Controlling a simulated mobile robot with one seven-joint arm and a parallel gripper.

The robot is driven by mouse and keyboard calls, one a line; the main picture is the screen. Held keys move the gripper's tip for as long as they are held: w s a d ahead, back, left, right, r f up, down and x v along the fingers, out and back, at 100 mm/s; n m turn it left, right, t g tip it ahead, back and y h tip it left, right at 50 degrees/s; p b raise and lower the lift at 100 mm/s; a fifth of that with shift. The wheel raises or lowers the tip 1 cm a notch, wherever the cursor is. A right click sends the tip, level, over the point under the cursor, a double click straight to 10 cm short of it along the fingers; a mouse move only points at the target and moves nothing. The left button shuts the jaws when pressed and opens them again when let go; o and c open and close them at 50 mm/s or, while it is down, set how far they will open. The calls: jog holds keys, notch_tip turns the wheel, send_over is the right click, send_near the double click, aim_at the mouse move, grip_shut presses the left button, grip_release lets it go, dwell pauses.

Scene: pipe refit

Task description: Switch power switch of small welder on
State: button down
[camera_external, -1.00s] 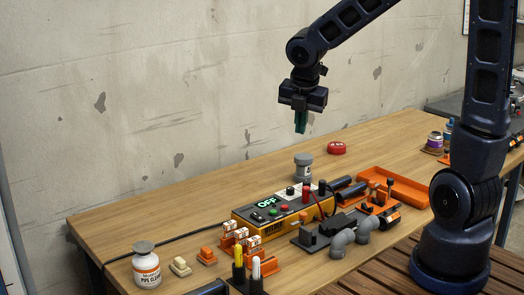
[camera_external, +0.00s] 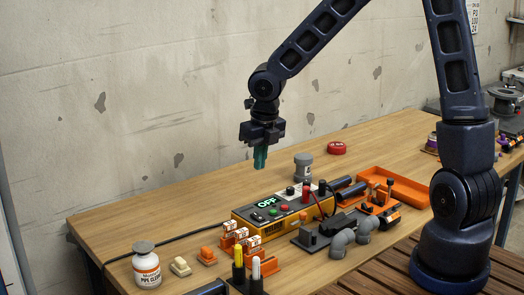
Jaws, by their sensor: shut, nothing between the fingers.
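The small welder (camera_external: 294,226) is a low yellow-orange box with a dark top panel, lying in the middle of the table. A green "OFF" sign (camera_external: 266,203) is lit on its top. Green and red buttons and a dark switch (camera_external: 258,216) show on the panel near its left end; their exact positions are too small to tell. My gripper (camera_external: 260,164) points down with shut, green fingers and holds nothing. It hangs in the air above and behind the welder's left part, apart from it.
A grey container (camera_external: 303,167) and a red lid (camera_external: 337,148) stand behind the welder. An orange tray (camera_external: 394,187), grey pipe elbows (camera_external: 341,243) and orange holders lie to the right and front. A white cleaner bottle (camera_external: 146,267) stands at front left. The table behind the welder's left is mostly clear.

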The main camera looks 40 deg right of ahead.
aim_at(255, 214)
jog(key=f, duration=0.4)
jog(key=w+f, duration=0.1)
jog(key=f, duration=0.8)
jog(key=shift+w+f, duration=0.2)
jog(key=shift+w, duration=0.2)
jog(key=shift+f, duration=0.2)
jog(key=shift+w, duration=0.1)
jog(key=shift+f, duration=0.2)
jog(key=shift+s+r, duration=0.2)
jog(key=shift+s, duration=0.6)
jog(key=shift+r, duration=0.1)
